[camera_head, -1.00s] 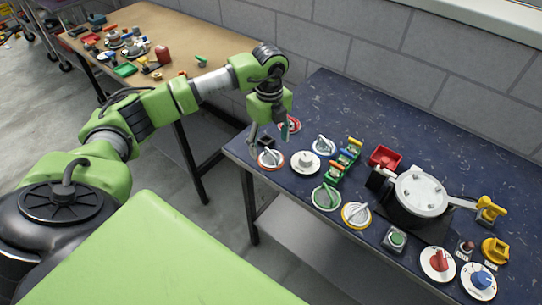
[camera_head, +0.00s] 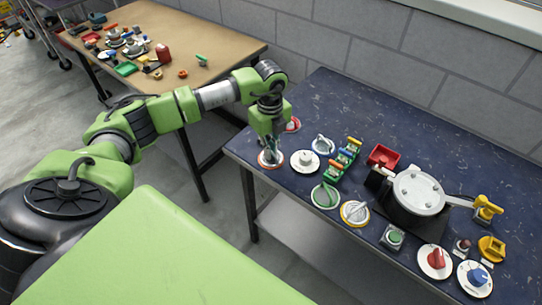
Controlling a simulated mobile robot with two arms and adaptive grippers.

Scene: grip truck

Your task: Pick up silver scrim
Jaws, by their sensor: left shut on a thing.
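My left gripper (camera_head: 269,151) points down at the left end of the dark blue table. It is shut on the silver knob of a round dial with a red-orange rim (camera_head: 264,166). The dial seems to rest on the tabletop. The gripper hides most of the knob. Similar silver-knobbed dials stand nearby: one with a green rim (camera_head: 325,196), one with a yellow rim (camera_head: 355,213) and a pale one (camera_head: 323,144). I cannot tell for certain which one is called the silver scrim. My right gripper is not in view.
A white dial (camera_head: 305,161) stands close to the right of the gripper, and a red dial (camera_head: 293,124) just behind. Green blocks with coloured tops, a red tray (camera_head: 383,156) and a pot-like device (camera_head: 418,192) stand farther right. The table's back part is clear.

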